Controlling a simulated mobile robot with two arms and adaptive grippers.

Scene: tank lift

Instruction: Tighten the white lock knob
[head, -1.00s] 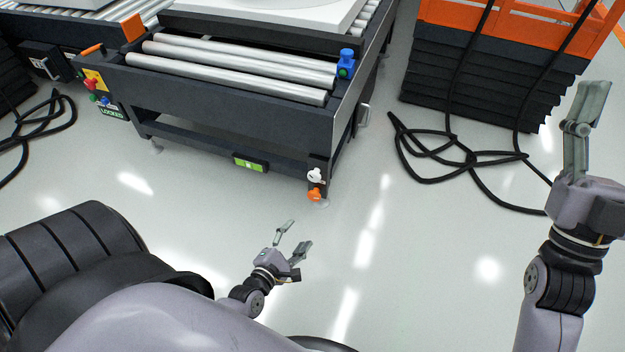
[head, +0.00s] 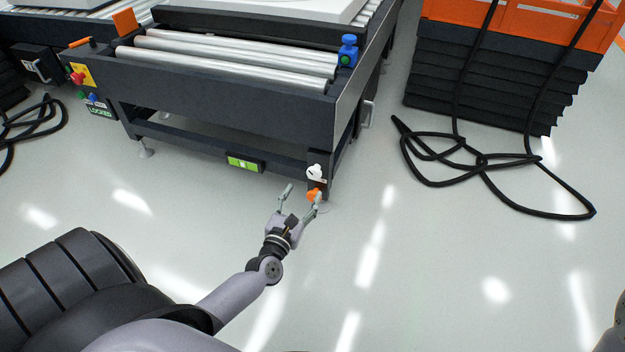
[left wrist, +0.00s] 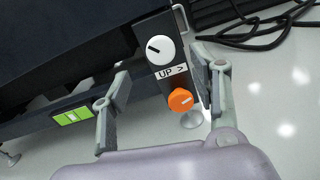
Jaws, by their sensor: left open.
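The white lock knob (head: 315,172) sits on the front corner leg of the roller table. In the left wrist view the white knob (left wrist: 160,50) has a dark pointer mark, with an "UP >" label below it. An orange knob (left wrist: 181,100) is under the label; in the head view it (head: 313,195) is partly behind a finger. My left gripper (head: 303,193) is open, just in front of and below the white knob, apart from it. In the left wrist view its fingers (left wrist: 160,85) spread wide, with the orange knob between them near the right finger. My right gripper is out of view.
The roller table (head: 220,110) carries a blue knob (head: 348,50) on top and a green-lit panel (head: 244,164) on its lower rail. Black cable (head: 480,165) lies on the floor at right, by the orange-topped lift (head: 490,70). The floor between is clear.

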